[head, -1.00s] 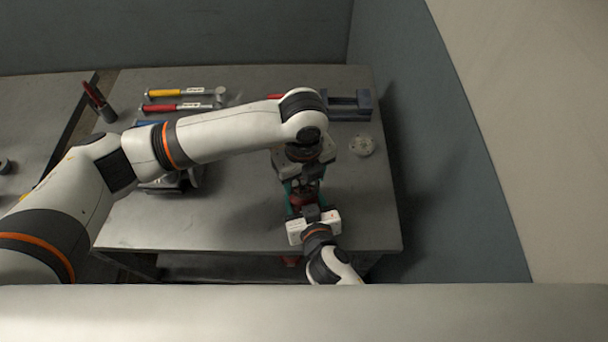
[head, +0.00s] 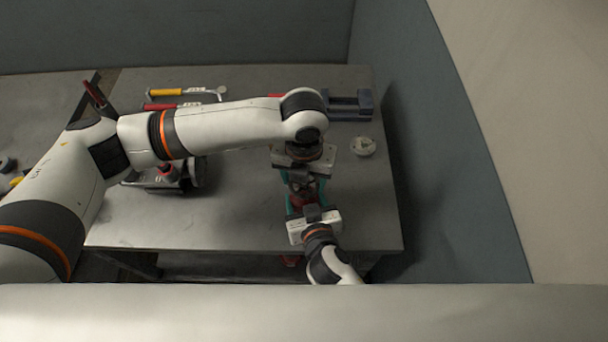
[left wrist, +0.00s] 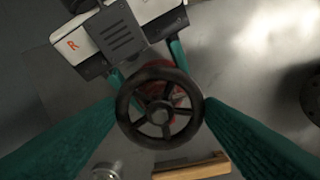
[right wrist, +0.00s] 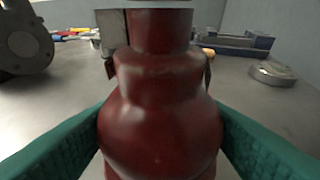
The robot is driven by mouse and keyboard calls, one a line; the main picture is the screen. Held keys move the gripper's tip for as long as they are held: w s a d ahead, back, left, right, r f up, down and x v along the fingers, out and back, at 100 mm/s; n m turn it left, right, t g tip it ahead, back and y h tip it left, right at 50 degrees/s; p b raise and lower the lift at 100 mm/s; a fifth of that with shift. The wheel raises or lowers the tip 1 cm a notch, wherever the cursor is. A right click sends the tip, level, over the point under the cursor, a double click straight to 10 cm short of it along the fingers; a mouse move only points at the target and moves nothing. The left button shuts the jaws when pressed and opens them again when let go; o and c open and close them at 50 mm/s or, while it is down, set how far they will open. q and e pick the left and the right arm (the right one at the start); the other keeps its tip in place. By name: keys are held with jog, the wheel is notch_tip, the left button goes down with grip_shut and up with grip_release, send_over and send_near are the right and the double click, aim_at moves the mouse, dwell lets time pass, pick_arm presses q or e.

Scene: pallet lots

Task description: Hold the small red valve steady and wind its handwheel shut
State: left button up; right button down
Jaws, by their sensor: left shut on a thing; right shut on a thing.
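The small red valve (right wrist: 160,115) stands upright on the table and fills the middle of the right wrist view. My right gripper (head: 309,207) is shut on the valve body, one green finger on each side. The valve's black handwheel (left wrist: 160,104) shows from above in the left wrist view, with the red body below it. My left gripper (left wrist: 160,112) points down over the valve and is shut on the handwheel's rim, a green finger at each side. In the head view the left arm and wrist hide most of the handwheel.
A grey metal fitting (head: 185,176) sits to the left. A yellow-handled tool (head: 180,92) and a red-handled one lie at the back. The table's right front is clear.

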pick_arm(q)
jog(key=shift+w, duration=0.1)
dwell(0.4)
jog(key=o, duration=1)
notch_tip(320, 180, up, 12)
pick_arm(e)
jog(key=shift+c, duration=1.6)
grip_release()
